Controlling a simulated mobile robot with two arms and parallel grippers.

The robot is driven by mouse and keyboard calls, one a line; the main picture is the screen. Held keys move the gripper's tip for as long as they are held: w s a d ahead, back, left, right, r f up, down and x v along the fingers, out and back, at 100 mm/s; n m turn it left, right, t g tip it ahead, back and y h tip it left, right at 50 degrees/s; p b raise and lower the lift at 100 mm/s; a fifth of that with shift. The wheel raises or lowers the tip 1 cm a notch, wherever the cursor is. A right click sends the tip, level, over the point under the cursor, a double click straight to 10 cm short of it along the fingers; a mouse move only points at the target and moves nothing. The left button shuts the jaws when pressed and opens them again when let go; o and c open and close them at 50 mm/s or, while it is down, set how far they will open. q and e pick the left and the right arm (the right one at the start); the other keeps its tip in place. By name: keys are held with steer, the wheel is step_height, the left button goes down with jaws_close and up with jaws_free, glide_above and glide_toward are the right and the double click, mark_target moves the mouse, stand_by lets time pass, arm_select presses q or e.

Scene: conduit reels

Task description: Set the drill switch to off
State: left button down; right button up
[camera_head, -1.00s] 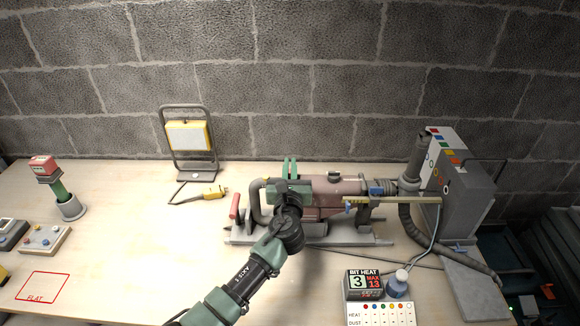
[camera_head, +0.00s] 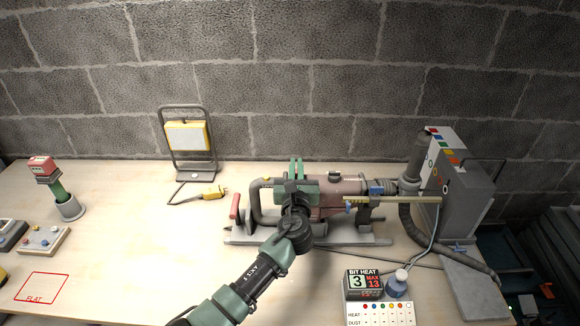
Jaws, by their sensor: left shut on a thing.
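The drill (camera_head: 345,188), with a pinkish-brown body, lies on its side on a grey sled (camera_head: 350,238) on the workbench. A dark knob (camera_head: 335,176) stands on top of its body; I cannot tell whether it is the switch. My left gripper (camera_head: 298,184) is at the rear of the drill, beside its dark looped handle (camera_head: 258,200). It is shut on a part of the drill. The wrist and green parts hide the exact contact and any switch there. My right gripper is not in view.
A grey box (camera_head: 468,195) with a hose stands right of the drill. A work lamp (camera_head: 187,138) stands behind.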

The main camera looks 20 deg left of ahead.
arm_select(q)
steer(key=c, duration=1.6)
jaws_free()
steer(key=shift+d, duration=0.1)
steer(key=shift+o, duration=0.2)
steer(key=v, duration=0.7)
steer(key=shift+s+b, duration=0.3)
steer(key=shift+s, duration=0.1)
steer(key=shift+d, duration=0.1)
